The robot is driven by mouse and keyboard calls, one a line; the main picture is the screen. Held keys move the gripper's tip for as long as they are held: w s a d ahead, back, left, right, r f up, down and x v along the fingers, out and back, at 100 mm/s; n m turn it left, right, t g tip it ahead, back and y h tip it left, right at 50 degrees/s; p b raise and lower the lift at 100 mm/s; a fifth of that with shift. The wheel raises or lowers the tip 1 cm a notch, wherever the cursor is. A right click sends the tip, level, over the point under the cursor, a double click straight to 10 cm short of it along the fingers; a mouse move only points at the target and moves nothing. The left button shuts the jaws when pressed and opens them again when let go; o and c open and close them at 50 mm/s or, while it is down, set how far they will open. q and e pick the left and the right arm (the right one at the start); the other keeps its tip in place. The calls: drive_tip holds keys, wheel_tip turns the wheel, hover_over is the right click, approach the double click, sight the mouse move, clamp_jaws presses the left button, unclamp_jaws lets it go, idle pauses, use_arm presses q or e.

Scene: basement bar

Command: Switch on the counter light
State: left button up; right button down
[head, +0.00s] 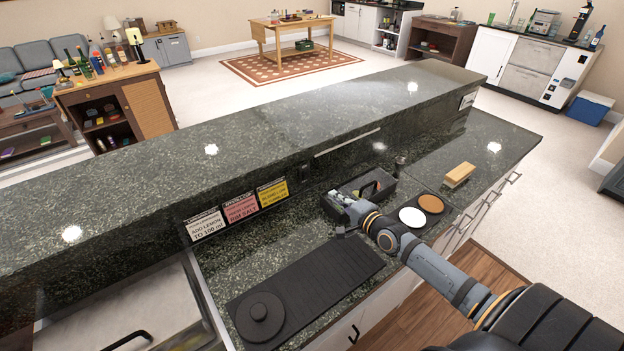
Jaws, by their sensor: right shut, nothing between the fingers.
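A thin pale strip light (347,142) runs along the inner face of the raised bar ledge. I cannot tell from its look whether it is lit. A small dark box (304,173), possibly a switch or socket, sits on the same face, just right of the yellow note. My right gripper (343,203) is shut and empty. It is in front of the black caddy's left end, right of and nearer than the dark box, apart from the strip. Its fingertips are small and hard to make out. My left gripper is out of view.
A black caddy (384,190), white and brown discs (412,217) and a wooden-backed brush (459,174) are on the lower counter. A black mat (325,277) with a round lidded piece lies in front. Three notes (241,207) line the ledge. A sink is at left.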

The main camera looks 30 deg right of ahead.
drive_tip(key=b, duration=0.4)
approach(306, 173)
drive_tip(key=w+f, duration=0.2)
drive_tip(key=w, duration=0.1)
drive_tip(key=shift+a+f, duration=0.15)
drive_tip(key=shift+f, duration=0.05)
drive_tip(key=shift+w+a+r, duration=0.1)
drive_tip(key=shift+w+r, duration=0.1)
drive_tip(key=shift+w, duration=0.4)
drive_tip(key=shift+w+a+r, duration=0.1)
drive_tip(key=shift+w+r, duration=0.05)
drive_tip(key=shift+w, duration=0.4)
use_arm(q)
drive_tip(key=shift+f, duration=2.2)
use_arm(e)
drive_tip(key=shift+w+r, duration=0.1)
drive_tip(key=shift+w, duration=0.45)
drive_tip(key=p, duration=0.2)
drive_tip(key=g+p, duration=0.1)
drive_tip(key=p, duration=0.1)
drive_tip(key=shift+w+a+r, duration=0.1)
drive_tip(key=shift+w+r, duration=0.15)
drive_tip(key=shift+w, duration=0.15)
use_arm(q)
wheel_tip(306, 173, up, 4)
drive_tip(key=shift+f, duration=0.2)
